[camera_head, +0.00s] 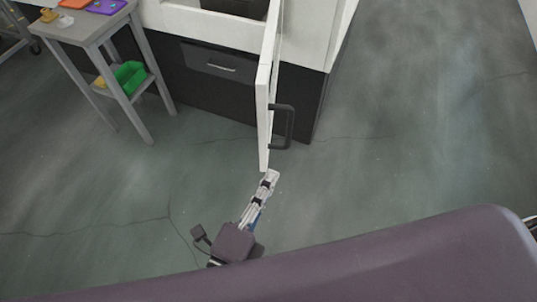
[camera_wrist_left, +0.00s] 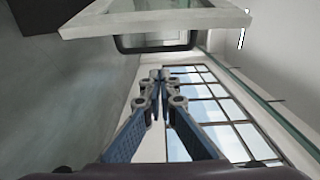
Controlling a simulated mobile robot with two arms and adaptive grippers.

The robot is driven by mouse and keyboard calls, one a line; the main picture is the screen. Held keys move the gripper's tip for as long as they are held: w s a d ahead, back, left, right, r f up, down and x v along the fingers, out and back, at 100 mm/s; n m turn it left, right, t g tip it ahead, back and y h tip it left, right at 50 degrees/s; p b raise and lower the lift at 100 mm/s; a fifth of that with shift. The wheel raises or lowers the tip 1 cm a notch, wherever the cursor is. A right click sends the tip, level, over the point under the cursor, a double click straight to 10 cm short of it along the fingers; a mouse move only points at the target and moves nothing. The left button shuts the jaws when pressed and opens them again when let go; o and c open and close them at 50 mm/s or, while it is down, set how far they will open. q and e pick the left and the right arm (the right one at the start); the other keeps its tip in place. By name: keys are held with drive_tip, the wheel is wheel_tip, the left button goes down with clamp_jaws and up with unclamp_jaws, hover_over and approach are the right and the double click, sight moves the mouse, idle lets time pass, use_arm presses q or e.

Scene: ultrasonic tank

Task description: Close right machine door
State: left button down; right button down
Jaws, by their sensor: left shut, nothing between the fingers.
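The right machine door (camera_head: 264,95) is white and stands open, swung out from the white and black machine (camera_head: 250,62) toward me, seen nearly edge-on. Its black handle (camera_head: 288,128) is on the right face, near the lower end. My left gripper (camera_head: 271,175) is shut and empty, with its tips just below the door's lower near end; I cannot tell whether they touch. In the left wrist view the shut fingers (camera_wrist_left: 160,75) point toward the door (camera_wrist_left: 155,20) and its handle (camera_wrist_left: 155,45), with a gap visible below the handle. My right gripper is not in view.
A grey side table (camera_head: 85,28) with an orange item, a purple tray (camera_head: 107,6) and a green bin (camera_head: 130,76) on its lower shelf stands left of the machine. A black drawer front (camera_head: 222,66) is under the machine. The floor to the right is clear.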

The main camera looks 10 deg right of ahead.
use_arm(q)
drive_tip(key=p+x, duration=0.4)
drive_tip(key=x, duration=0.6)
drive_tip(key=shift+w+a, duration=0.25)
drive_tip(key=shift+a, duration=0.75)
drive_tip(key=shift+w+a, duration=0.25)
drive_tip(key=shift+a, duration=0.75)
